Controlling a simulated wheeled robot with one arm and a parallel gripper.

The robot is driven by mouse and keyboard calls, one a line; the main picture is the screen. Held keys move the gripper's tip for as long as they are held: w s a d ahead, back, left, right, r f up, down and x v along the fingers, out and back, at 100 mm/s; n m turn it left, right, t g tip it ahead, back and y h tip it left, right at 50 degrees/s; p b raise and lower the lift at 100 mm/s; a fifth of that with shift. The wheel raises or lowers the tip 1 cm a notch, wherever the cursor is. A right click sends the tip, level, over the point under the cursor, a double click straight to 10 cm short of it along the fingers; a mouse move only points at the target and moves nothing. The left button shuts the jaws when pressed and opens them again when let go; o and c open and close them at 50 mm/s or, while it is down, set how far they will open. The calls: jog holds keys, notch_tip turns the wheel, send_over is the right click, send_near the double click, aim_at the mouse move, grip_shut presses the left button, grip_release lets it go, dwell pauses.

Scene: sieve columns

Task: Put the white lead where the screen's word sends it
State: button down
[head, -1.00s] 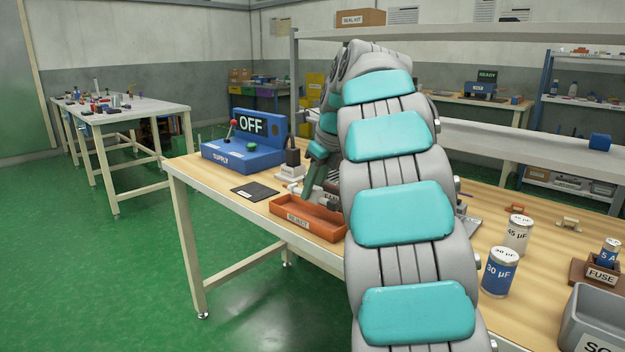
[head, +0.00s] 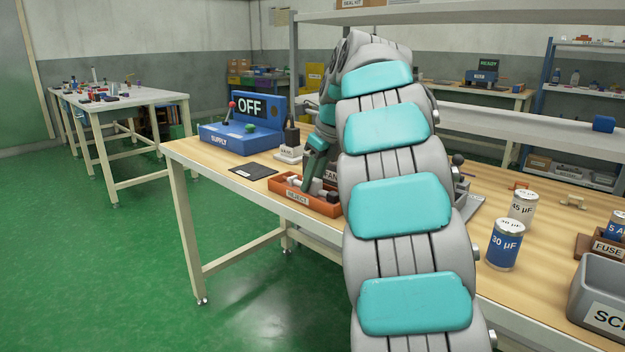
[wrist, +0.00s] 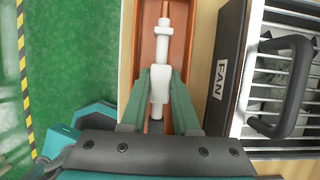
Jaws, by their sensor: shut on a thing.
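My gripper (wrist: 160,88) is shut on the white lead (wrist: 161,50), holding its thicker body between green fingertips. In the wrist view the lead lies lengthwise over the floor of the orange reject tray (wrist: 128,45), between its side walls. I cannot tell whether it touches the floor. In the head view the lead (head: 295,182) shows low in the tray (head: 277,186), labelled REJECT, and my gripper (head: 312,185) reaches down there, partly hidden by my arm. The screen (head: 250,106) on the blue supply unit (head: 219,139) reads OFF.
The FAN unit (wrist: 222,75) with a black handle (wrist: 293,85) stands just right of the tray. A black mat (head: 253,171) lies left of it. Capacitors (head: 504,244), a fuse holder (head: 592,247) and a grey bin (head: 590,275) stand at the right.

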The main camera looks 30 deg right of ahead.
jog(key=shift+f, duration=0.55)
jog(key=c, duration=0.6)
grip_release()
jog(key=shift+r, duration=0.1)
jog(key=p+v, duration=0.1)
jog(key=v, duration=0.6)
jog(key=shift+s+d+r, duration=0.1)
jog(key=shift+r, duration=0.2)
jog(key=s+a+f+n+g, duration=0.3)
jog(key=s+a+f+n, duration=1.05)
jog(key=s+n, duration=0.25)
jog(key=s+a+f+n+g, duration=0.1)
jog(key=s+f+n, duration=0.3)
jog(key=s, duration=0.3)
jog(key=s+a+f+n+g+h, duration=0.1)
jog(key=s+a+f+n, duration=0.1)
jog(key=s+f+n, duration=0.3)
jog(key=s+a+f+n+g, duration=0.1)
jog(key=s+a+f+n, duration=0.1)
jog(key=s+f+n, duration=0.2)
jog(key=shift+s+a+f+n, duration=0.1)
jog(key=shift+s+n, duration=0.5)
jog(key=shift+s, duration=0.55)
jog(key=shift+s+a+f+n, duration=0.1)
jog(key=shift+s+n, duration=0.5)
jog(key=shift+s, duration=0.55)
